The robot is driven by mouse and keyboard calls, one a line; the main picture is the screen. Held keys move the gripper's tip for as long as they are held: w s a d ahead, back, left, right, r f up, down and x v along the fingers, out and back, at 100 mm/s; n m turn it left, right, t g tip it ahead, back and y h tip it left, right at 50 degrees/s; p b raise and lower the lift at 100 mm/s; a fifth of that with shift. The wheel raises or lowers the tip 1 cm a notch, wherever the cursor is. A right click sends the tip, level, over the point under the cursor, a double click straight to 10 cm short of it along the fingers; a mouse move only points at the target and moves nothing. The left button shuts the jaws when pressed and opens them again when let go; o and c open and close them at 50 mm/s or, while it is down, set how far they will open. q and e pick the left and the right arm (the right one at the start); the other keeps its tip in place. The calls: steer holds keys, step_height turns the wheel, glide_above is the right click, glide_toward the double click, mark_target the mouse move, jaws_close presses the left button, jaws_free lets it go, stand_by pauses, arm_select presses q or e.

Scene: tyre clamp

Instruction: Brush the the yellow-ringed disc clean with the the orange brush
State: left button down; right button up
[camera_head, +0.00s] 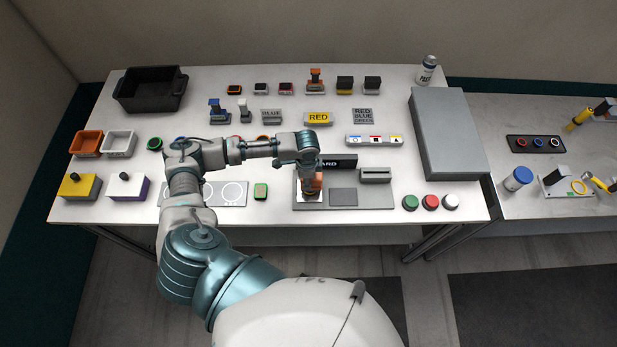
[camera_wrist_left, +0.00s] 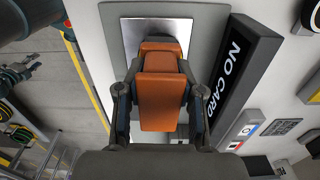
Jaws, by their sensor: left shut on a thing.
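My left gripper (camera_head: 310,176) is over the metal plate near the table's front edge. In the left wrist view my left gripper (camera_wrist_left: 158,105) is shut on an orange block with a dark end, which seems to be the orange brush (camera_wrist_left: 162,95). The held thing also shows in the head view (camera_head: 313,184), upright on or just above the bright square plate (camera_wrist_left: 130,35); contact cannot be told. I cannot make out the yellow-ringed disc for certain. Small ringed discs stand left of the gripper, partly hidden by my arm. My right gripper is not in view.
A "NO CARD" sign (camera_wrist_left: 237,70) stands close beside the gripper. A slotted grey block (camera_head: 376,175) and green, red and white buttons (camera_head: 430,202) are to the right. A large grey box (camera_head: 448,133) is further right. Another orange-topped tool (camera_head: 315,78) stands in the back row.

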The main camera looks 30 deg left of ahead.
arm_select(q)
steer(key=shift+s+a, duration=0.35)
steer(key=shift+a, duration=0.2)
steer(key=shift+w+d, duration=0.1)
steer(key=shift+w+d, duration=0.25)
steer(key=shift+d, duration=0.1)
steer(key=shift+w+d+f, duration=0.1)
steer(key=shift+w+d, duration=0.05)
steer(key=shift+d, duration=0.2)
steer(key=shift+s+a+p, duration=0.3)
steer(key=shift+s+a, duration=0.2)
steer(key=shift+a, duration=0.25)
steer(key=shift+w, duration=0.1)
